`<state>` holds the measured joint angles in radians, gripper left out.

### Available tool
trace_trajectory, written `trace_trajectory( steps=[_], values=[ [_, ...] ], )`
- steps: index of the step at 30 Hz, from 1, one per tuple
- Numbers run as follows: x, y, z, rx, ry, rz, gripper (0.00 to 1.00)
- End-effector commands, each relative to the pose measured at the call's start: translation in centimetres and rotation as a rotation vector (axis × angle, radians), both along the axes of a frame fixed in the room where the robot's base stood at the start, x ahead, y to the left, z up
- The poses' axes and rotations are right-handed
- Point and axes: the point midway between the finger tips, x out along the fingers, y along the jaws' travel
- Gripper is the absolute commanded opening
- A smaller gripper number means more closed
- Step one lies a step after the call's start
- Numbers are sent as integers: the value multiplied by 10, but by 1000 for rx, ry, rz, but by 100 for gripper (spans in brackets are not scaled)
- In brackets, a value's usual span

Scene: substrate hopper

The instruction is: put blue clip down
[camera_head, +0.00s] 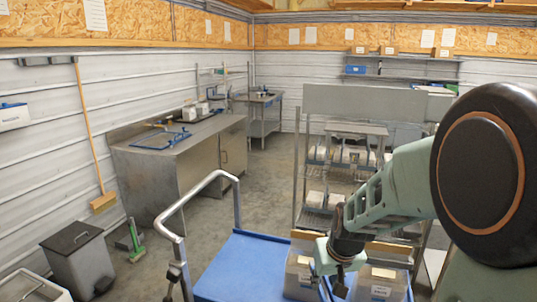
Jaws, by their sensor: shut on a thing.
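My arm reaches in from the right. My gripper (338,284) points down over the blue-topped cart (240,262), by the two bins on it. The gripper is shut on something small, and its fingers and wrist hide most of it. Thin blue shows beside the fingers, but I cannot tell whether it is the blue clip or the cart top. I cannot tell whether the held thing touches the cart or a bin.
A left bin (299,272) and a right bin (381,284) flank my gripper. The cart's metal handle (203,186) rises at left. Blue frame-like items (162,140) lie on the steel bench (170,160). A shelf rack (345,150) stands behind. The cart's left part is clear.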

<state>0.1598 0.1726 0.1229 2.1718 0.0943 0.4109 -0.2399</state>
Motion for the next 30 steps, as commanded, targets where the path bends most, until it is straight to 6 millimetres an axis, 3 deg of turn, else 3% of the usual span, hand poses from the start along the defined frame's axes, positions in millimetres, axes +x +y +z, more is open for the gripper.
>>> trace_trajectory(
  steps=[10, 21, 30],
  values=[
    [-9, 6, -13, 1, 2, -111, 1],
    [-50, 5, -64, 1, 3, -120, 1],
    [-51, 6, -67, 2, 0, -118, 1]
  ],
)
